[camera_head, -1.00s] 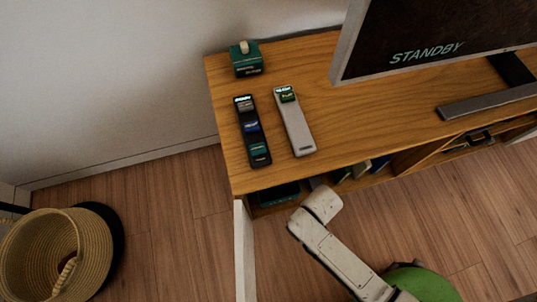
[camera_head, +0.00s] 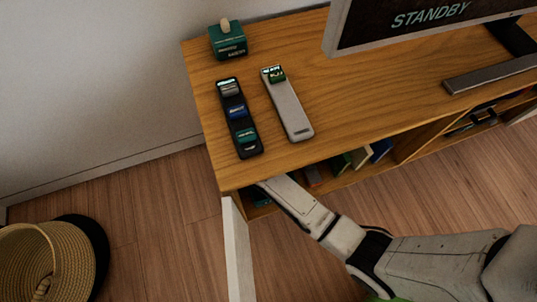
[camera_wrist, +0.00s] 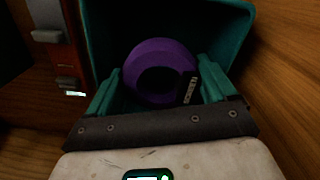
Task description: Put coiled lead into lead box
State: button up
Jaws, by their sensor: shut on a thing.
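The coiled lead (camera_wrist: 150,48) is a purple ring with a dark label at its right side. In the wrist view it sits between the teal fingers of my gripper (camera_wrist: 160,88), which is shut on it. Behind and around it are the dark teal walls of an open box (camera_wrist: 225,22), which looks like the lead box. The coil appears within the box's opening; whether it touches the bottom cannot be told. In the head view my arm reaches into the left shelf compartment under the cabinet top, and my gripper and the coil are hidden there.
The wooden cabinet (camera_head: 350,110) bears a teal box with a knob (camera_head: 228,42), a black tray (camera_head: 250,148) of small items, a grey remote (camera_head: 290,110) and a STANDBY screen (camera_head: 400,30). A white door (camera_head: 236,250) stands open left of my arm. A basket (camera_head: 60,260) is lower left.

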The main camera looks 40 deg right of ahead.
jog(key=shift+w+f+b, duration=0.1)
jog(key=shift+f+b, duration=1.35)
jog(key=shift+f, duration=1)
jog(key=shift+f, duration=0.15)
jog(key=o, duration=1)
notch_tip(320, 180, up, 8)
jog(key=p, duration=0.4)
jog(key=shift+f, duration=0.1)
